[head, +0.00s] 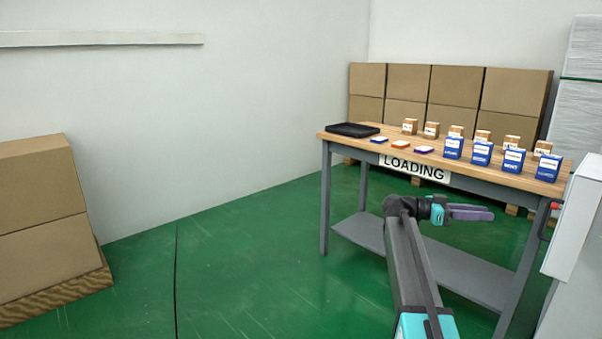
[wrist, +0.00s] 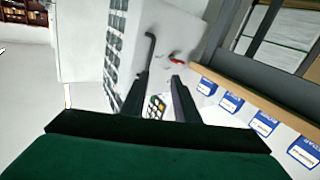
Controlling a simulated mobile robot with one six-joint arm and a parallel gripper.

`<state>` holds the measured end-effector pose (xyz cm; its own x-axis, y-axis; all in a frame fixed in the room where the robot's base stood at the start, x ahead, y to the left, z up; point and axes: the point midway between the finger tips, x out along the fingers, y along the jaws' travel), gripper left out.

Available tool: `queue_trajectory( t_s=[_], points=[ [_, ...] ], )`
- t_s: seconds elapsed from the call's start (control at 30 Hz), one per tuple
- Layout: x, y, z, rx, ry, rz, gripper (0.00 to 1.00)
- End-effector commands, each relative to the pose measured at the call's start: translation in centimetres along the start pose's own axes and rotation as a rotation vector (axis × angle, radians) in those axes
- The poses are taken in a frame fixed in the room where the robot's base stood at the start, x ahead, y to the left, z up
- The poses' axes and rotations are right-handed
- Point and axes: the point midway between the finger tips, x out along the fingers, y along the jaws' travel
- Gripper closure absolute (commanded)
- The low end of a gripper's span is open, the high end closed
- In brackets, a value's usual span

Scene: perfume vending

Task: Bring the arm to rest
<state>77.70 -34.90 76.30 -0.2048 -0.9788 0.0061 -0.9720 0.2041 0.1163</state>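My arm (head: 412,262) reaches up from the bottom of the head view and bends right at its elbow. My gripper (head: 490,213) is in front of the loading table (head: 330,137), sideways and clear of the boxes. In the wrist view, my gripper's two dark fingers (wrist: 160,78) stand apart, with nothing between them but background. Part of a keypad (wrist: 155,106) shows through the gap, on a pale machine.
Blue boxes (head: 482,153), small brown boxes (head: 410,126), flat packets (head: 401,145) and a black tray (head: 352,129) are on the table. A white cabinet (head: 575,220) stands at right. Stacked cartons (head: 40,215) are at left. The green floor (head: 240,270) between is clear.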

Motion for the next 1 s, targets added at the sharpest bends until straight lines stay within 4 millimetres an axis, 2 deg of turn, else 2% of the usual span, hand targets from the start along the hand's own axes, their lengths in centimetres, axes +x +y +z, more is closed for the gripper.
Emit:
queue_trajectory(
  t_s=[0.17,0.57,0.77,1.0],
  points=[
    [-0.9,0.1,1.9,-0.068,-0.009,-0.016,0.72],
    [-3.0,1.8,10.3,-0.237,-0.105,-0.069,0.72],
    [-4.0,3.9,15.1,-0.352,-0.176,-0.101,0.72],
    [-5.3,7.7,21.1,-0.517,-0.281,-0.144,0.72]
  ],
)
